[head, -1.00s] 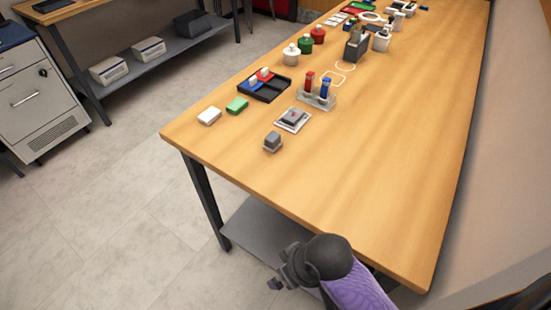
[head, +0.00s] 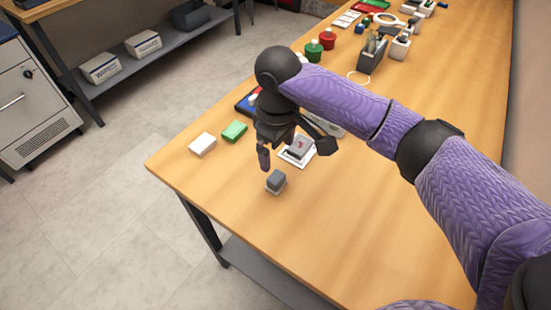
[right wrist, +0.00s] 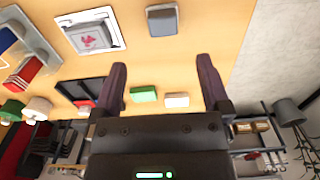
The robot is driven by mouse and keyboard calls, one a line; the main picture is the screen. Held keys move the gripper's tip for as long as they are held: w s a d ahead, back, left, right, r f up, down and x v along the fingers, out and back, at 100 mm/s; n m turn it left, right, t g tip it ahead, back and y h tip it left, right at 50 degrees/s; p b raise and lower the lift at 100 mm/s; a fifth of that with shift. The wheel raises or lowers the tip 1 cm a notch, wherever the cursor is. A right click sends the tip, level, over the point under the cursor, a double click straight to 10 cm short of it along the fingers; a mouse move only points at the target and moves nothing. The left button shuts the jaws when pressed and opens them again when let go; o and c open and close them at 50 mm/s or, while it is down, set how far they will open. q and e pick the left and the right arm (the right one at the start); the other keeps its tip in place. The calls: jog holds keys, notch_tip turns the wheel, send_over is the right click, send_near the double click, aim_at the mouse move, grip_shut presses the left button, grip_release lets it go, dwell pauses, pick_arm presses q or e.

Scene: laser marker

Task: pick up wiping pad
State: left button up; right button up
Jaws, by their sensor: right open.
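A small grey block with a pale base (head: 276,181), which looks like the wiping pad, sits on the wooden table near its near-left edge. It also shows at the top of the right wrist view (right wrist: 162,20). My right gripper (head: 294,153) is open and empty above the table, just beyond the block. In the right wrist view its two fingers (right wrist: 162,68) are spread, with bare wood between their tips and the block beyond. A white square holder with a grey red-marked piece (head: 298,150) lies close by, partly behind the gripper. My left gripper is not in view.
A green block (head: 234,132) and a white block (head: 203,145) lie to the left. A dark tray (right wrist: 82,90) and red and green jars (head: 314,50) stand farther back, partly hidden by my arm. The table's near area is clear.

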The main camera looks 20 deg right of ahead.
aim_at(276, 176)
jog(key=f, duration=0.1)
jog(key=s+f+b, duration=0.1)
jog(key=f, duration=0.1)
jog(key=shift+a+f, duration=0.1)
jog(key=shift+f, duration=0.2)
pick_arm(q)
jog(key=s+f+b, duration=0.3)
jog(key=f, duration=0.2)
pick_arm(e)
jog(key=f, duration=0.6)
jog(key=shift+w, duration=0.3)
jog(key=shift+r, duration=0.1)
jog(key=shift+c, duration=0.8)
jog(key=c, duration=1.1)
notch_tip(276, 176, up, 10)
jog(key=p, duration=0.4)
jog(key=shift+f, duration=0.25)
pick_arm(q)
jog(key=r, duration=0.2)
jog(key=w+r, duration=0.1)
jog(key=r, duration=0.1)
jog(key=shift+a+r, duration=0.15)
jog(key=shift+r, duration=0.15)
pick_arm(e)
jog(key=shift+r, duration=0.3)
